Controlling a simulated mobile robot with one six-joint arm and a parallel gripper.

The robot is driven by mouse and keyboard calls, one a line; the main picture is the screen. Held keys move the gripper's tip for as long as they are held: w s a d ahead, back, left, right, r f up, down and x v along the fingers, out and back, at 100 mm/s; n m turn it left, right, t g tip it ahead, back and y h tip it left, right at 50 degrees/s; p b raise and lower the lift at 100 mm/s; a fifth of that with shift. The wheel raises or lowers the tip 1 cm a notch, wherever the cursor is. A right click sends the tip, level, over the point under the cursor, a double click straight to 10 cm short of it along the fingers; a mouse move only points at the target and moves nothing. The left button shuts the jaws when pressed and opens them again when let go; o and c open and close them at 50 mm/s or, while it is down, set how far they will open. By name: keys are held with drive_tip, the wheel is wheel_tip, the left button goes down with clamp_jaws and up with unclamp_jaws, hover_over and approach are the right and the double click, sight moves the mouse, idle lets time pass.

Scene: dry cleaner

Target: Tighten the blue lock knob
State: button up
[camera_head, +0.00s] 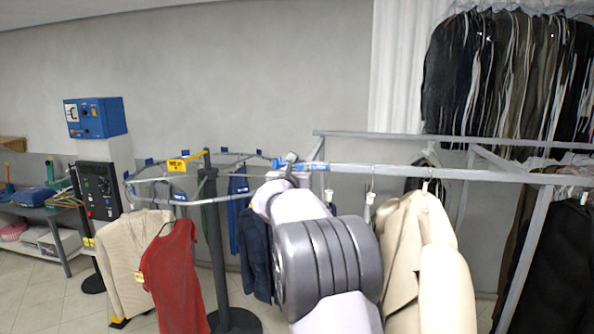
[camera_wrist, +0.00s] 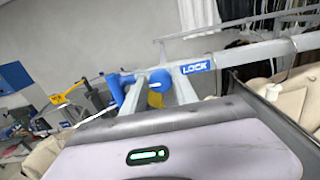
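The blue lock knob (camera_wrist: 159,79) shows in the wrist view between the two grey fingers of my gripper (camera_wrist: 157,88). I cannot tell whether the fingers press on it or only stand on either side of it. The blue label reading LOCK (camera_wrist: 196,68) is on the grey rail just right of the fingers. In the head view my gripper (camera_head: 291,160) is at the left end of the straight rail (camera_head: 400,171), beside a blue part. My own arm hides the area below, and the knob is too small to make out clearly there.
A curved rail (camera_head: 150,182) with a yellow tag (camera_head: 177,165) runs left, with a red garment (camera_head: 175,275) and a cream sweater (camera_head: 128,262) hanging. A beige coat (camera_head: 415,260) hangs close right of my arm. A dark post (camera_head: 212,240) stands left.

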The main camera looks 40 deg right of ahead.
clamp_jaws()
drive_tip(key=m+b, duration=0.8)
drive_tip(key=m, duration=0.1)
drive_tip(key=m+b, duration=0.7)
drive_tip(key=m, duration=0.1)
drive_tip(key=shift+s+d+f+m+b, duration=0.1)
drive_tip(key=shift+s+f+m+b, duration=0.05)
drive_tip(key=shift+m+b, duration=0.25)
idle(0.5)
